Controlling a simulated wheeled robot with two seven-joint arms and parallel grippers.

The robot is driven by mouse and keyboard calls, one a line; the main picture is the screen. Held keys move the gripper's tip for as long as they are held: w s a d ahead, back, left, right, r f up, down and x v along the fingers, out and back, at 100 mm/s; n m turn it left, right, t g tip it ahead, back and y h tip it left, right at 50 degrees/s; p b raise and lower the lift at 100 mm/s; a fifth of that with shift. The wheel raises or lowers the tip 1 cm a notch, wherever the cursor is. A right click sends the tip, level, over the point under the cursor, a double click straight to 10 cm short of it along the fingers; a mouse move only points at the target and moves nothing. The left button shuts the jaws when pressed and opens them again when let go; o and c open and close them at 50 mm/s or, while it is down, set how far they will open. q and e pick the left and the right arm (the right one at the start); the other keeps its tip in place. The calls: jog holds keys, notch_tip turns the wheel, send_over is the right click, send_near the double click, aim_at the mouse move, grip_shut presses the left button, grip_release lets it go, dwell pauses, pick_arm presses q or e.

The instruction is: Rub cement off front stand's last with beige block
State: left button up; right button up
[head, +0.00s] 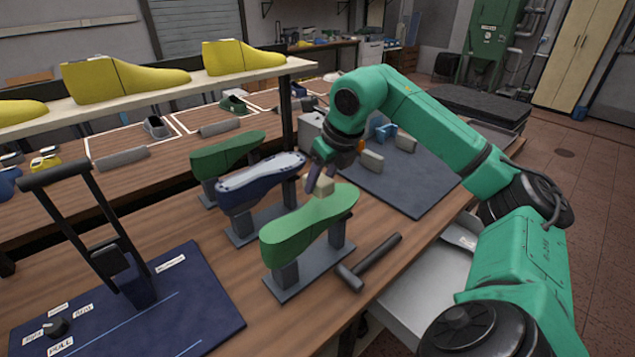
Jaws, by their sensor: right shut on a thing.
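The front stand (284,277) holds a bright green last (290,234), sole side up, nearest me on the bench. My right gripper (321,179) reaches in from the right and is shut on a small beige block (323,188). The block is at the upper face of the front last, toward its far right half. I cannot tell if it touches the last or hovers just above. I see no clear cement patch on the front last; the block and gripper hide part of its top. My left gripper is not in view.
Behind stand a dark blue last (258,182) with a whitish top and a darker green last (226,154). A hammer (368,262) lies right of the front stand. A lever press on a blue base (205,285) stands left.

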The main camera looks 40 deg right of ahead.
jog(key=shift+r+p, duration=0.85)
jog(key=shift+r, duration=0.7)
jog(key=shift+f, duration=0.15)
